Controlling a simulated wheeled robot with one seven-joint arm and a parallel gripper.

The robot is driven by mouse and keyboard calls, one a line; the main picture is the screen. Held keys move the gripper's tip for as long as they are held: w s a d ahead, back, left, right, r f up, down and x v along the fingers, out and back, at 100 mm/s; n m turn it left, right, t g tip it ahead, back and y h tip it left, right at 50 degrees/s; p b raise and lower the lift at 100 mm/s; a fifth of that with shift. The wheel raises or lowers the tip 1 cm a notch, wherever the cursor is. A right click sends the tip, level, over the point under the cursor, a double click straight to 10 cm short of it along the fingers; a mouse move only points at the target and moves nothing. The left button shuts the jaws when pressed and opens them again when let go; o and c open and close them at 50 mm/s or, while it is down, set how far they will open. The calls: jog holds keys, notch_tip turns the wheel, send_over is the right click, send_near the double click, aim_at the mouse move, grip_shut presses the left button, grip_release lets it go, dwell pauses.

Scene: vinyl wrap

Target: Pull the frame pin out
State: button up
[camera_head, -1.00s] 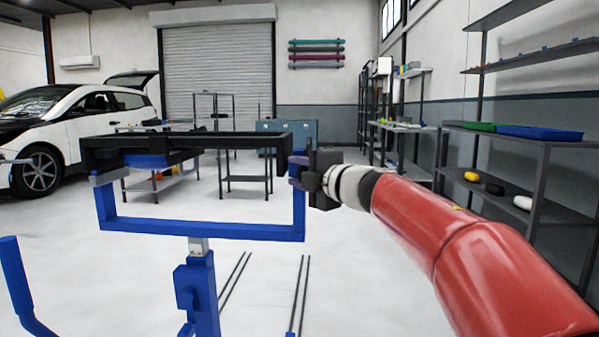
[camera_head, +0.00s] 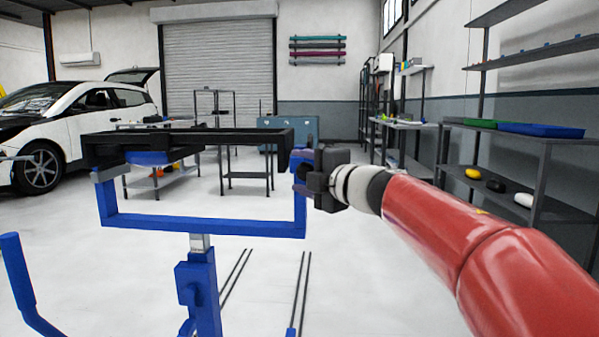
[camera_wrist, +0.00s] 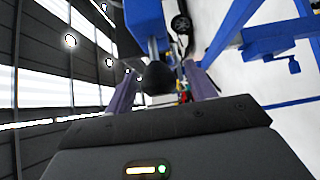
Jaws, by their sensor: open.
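A blue stand frame (camera_head: 200,226) holds a long black tray-like part (camera_head: 230,140) in the head view. My gripper (camera_head: 297,173) is at the frame's upper right end. In the wrist view its two purple fingers are spread apart, with the open gap (camera_wrist: 160,72) facing the blue frame (camera_wrist: 146,22). A dark rounded knob (camera_wrist: 157,77), which looks like the pin's head, shows between the fingers with gaps on both sides.
A shelf rack (camera_head: 545,131) with trays and small items stands on the right. A white car (camera_head: 90,115) is at the left. A dark metal table (camera_head: 245,178) stands behind the frame. The floor around the stand is mostly clear.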

jog(key=v, duration=0.6)
jog(key=shift+s+d, duration=0.2)
jog(key=s+d+r+m+t+h+p, duration=0.1)
jog(key=s+d+m+t+h+p, duration=0.1)
jog(key=d+m+t+h, duration=0.55)
jog(key=s+d+f+m+g+h+p, duration=0.1)
jog(key=s+d+f+m+g+h, duration=0.45)
jog(key=d+m, duration=0.4)
jog(key=s+a+f+m+g+p, duration=0.2)
jog(key=s+f+m+g, duration=0.7)
jog(key=s+f, duration=1.1)
jog(key=shift+s+a+f+m+g+y, duration=0.3)
jog(key=shift+a+f+y, duration=0.1)
jog(key=shift+a+f, duration=0.1)
jog(key=shift+w, duration=0.1)
